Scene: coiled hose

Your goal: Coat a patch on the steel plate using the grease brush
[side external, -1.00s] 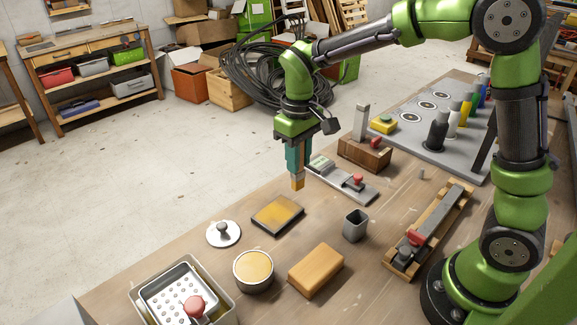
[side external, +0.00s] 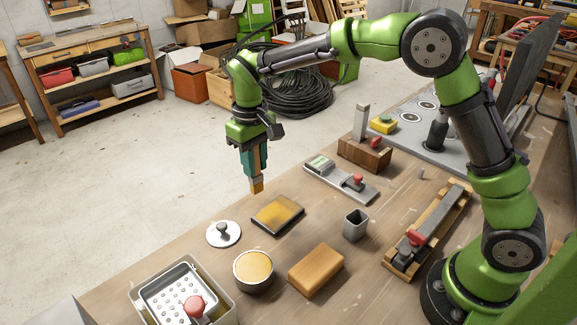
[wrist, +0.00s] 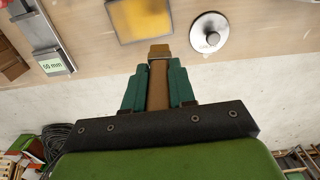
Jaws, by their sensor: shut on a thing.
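My gripper (side external: 254,172) has teal fingers and is shut on the grease brush (side external: 257,186). The brush points down, its tan tip lowest. In the wrist view the brown brush handle (wrist: 158,88) lies between both fingers. The steel plate (side external: 272,231) is a dark-edged square lying on the bench, with a yellow-orange coat over most of its top. The brush tip hangs up and left of the plate in the side view, apart from it. The plate also shows at the top of the wrist view (wrist: 118,38).
A round tin of yellow grease (side external: 253,270) stands in front of the plate, with a knobbed lid (side external: 223,233) to its left. An orange-tan block (side external: 316,270), a grey cup (side external: 355,226) and a perforated tray (side external: 178,295) stand nearby. A gauge (side external: 340,180) lies behind the plate.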

